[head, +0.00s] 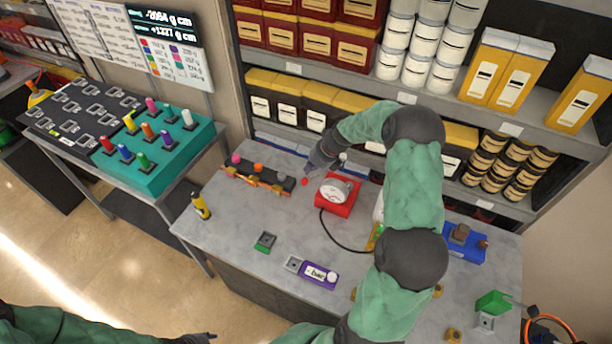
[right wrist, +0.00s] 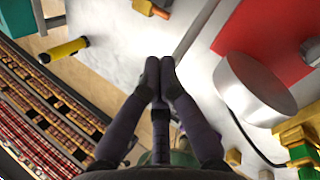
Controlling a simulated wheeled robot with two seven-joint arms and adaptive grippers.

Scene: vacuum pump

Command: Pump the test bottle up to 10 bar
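A round white gauge (head: 335,191) sits on a red base (head: 341,207) on the grey table; a dark hose runs from it behind my right arm. In the right wrist view its pale round body (right wrist: 255,88) is right of the fingers. A purple display (head: 319,275) reads "- bar". I cannot identify the test bottle; my right arm hides part of the table.
A rack with coloured knobs (head: 258,178) stands at the table's back left. A blue block (head: 465,243) and green part (head: 492,303) are at right. The left-centre tabletop (head: 235,218) is fairly clear.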

